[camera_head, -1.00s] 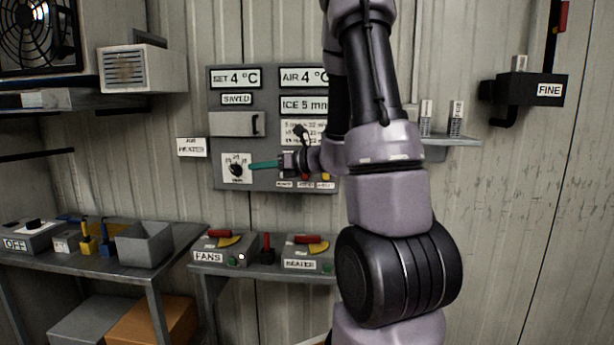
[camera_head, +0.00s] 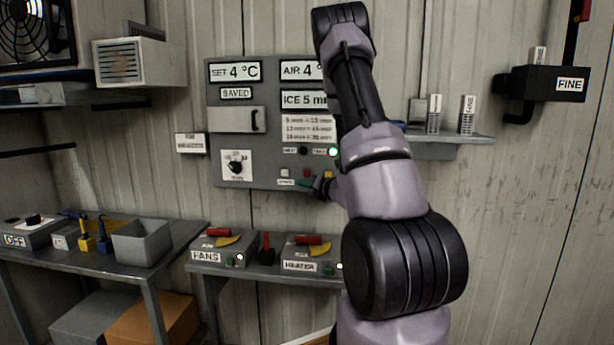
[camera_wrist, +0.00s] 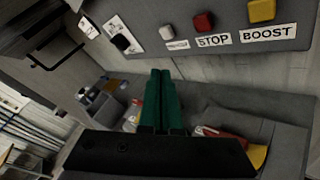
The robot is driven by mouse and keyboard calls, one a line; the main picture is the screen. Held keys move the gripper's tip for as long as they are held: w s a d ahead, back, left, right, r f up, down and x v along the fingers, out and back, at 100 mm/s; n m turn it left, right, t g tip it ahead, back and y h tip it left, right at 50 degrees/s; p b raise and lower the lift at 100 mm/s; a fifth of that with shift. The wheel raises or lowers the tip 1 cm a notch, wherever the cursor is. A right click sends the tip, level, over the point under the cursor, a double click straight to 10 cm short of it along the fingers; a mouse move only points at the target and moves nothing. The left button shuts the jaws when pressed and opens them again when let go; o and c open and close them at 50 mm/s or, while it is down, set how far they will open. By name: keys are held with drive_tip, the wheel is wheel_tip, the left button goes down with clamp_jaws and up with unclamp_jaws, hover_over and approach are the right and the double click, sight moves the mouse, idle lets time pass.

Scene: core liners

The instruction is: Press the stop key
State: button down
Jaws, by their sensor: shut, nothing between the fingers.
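The stop key is a red button (camera_wrist: 204,22) above a label reading STOP in the wrist view. It sits on the lower edge of the grey control panel (camera_head: 265,75), between a white key (camera_wrist: 166,33) and a yellow key (camera_wrist: 262,10) labelled BOOST. In the head view the red key (camera_head: 306,174) shows small, just above my gripper. My gripper (camera_wrist: 161,75) has green fingers closed together and empty. In the wrist view the fingertips appear below the row of keys, apart from the red one. In the head view the gripper (camera_head: 304,183) is at the panel's lower edge, partly hidden by my wrist.
A dial (camera_head: 237,166) is on the panel's lower left, with a cabinet door (camera_head: 237,120) above it. Below stand the FANS box (camera_head: 218,250) and HEATER box (camera_head: 307,254) with red handles. A shelf (camera_head: 450,138) is at the right.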

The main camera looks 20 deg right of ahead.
sight(309, 175)
drive_tip(key=shift+w+d, duration=0.8)
drive_tip(key=shift+w, duration=0.4)
drive_tip(key=shift+w+d, duration=0.8)
drive_tip(key=shift+w, duration=0.45)
drive_tip(key=shift+w+d, duration=0.8)
drive_tip(key=shift+w, duration=0.4)
drive_tip(key=shift+w+d, duration=0.25)
drive_tip(key=shift+w, duration=0.1)
drive_tip(key=shift+w+d, duration=0.3)
drive_tip(key=shift+w, duration=0.15)
drive_tip(key=shift+s, duration=0.1)
idle(0.4)
drive_tip(key=shift+s+a, duration=0.55)
drive_tip(key=shift+s, duration=0.15)
